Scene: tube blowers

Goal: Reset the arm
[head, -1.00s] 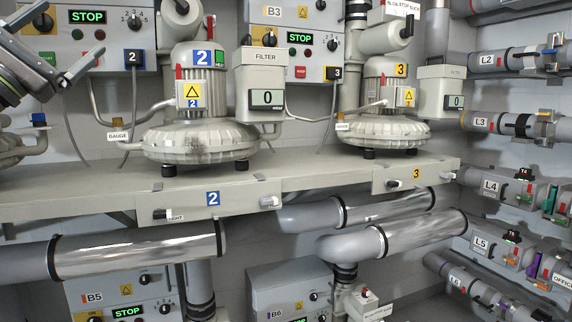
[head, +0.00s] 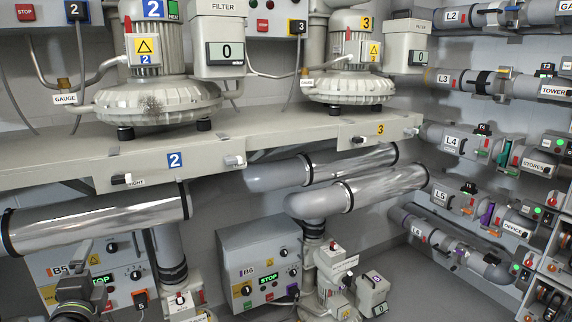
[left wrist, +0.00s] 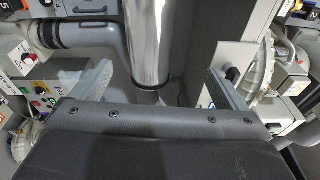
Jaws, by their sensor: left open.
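My left gripper (head: 84,276) is low at the bottom left of the head view, in front of the B5 control box (head: 120,262). In the left wrist view its two fingers (left wrist: 158,72) stand wide apart, open, with nothing between them. A shiny pipe (left wrist: 150,40) shows beyond the fingers, but I cannot tell how far off it is. My right gripper is not in view.
Blower 2 (head: 158,100) and blower 3 (head: 348,88) stand on a grey shelf (head: 215,150). Shiny ducts (head: 100,220) run below it. The B6 box (head: 262,265) is at lower middle. Labelled pipes (head: 480,145) line the right wall. Clear floor (head: 400,270) shows at lower right.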

